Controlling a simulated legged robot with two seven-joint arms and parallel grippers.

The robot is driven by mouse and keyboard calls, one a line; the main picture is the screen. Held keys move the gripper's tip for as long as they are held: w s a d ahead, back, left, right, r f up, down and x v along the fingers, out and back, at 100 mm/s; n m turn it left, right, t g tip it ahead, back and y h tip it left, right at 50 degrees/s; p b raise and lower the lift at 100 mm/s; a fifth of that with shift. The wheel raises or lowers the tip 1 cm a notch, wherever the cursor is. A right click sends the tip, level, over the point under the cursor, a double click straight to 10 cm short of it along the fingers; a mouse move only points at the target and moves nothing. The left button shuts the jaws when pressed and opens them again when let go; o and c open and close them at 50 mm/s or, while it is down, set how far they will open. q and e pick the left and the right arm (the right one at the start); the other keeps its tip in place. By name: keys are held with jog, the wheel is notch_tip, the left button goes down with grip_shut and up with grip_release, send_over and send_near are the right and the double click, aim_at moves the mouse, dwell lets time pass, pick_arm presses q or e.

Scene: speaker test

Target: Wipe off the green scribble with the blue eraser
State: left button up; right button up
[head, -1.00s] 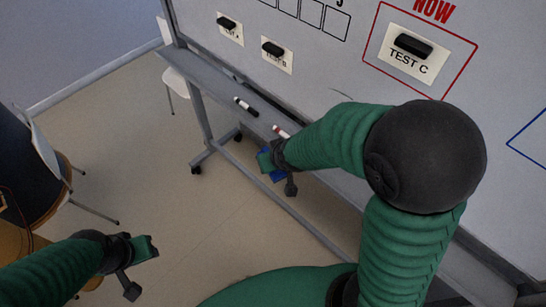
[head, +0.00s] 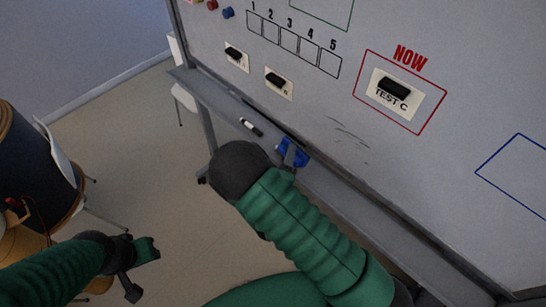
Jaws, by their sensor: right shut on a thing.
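The blue eraser (head: 299,158) is partly hidden by my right gripper (head: 287,151), which is shut on it. It is at the whiteboard's lower edge by the tray; I cannot tell whether it touches the board. Faint dark strokes (head: 350,134) lie on the whiteboard (head: 440,150) up and right of the eraser, below the red NOW frame. Their colour is too dim to call green, and no clearly green scribble shows. My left gripper (head: 140,270) is open and empty at the lower left, over the floor, far from the board.
A black-tipped marker (head: 251,127) lies on the tray (head: 222,101). Black blocks on labels sit on the board, one at TEST C (head: 394,88). A white chair (head: 58,155) and a dark round stand (head: 30,165) are at the left. The floor between is clear.

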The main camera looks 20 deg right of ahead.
aim_at(298, 160)
jog(key=s+r, duration=0.1)
jog(key=r, duration=0.1)
jog(key=d+r+n+t+p, duration=0.1)
jog(key=s+r+t+h, duration=0.1)
jog(key=r, duration=0.1)
jog(key=shift+s+d+r+n, duration=0.2)
jog(key=shift+s+r+n, duration=0.1)
jog(key=shift+w+d, duration=0.1)
jog(key=shift+d, duration=0.45)
jog(key=w+d, duration=0.2)
jog(key=d, duration=0.1)
jog(key=shift+d, duration=0.65)
jog(key=shift+w+d, duration=0.35)
jog(key=shift+d, duration=0.4)
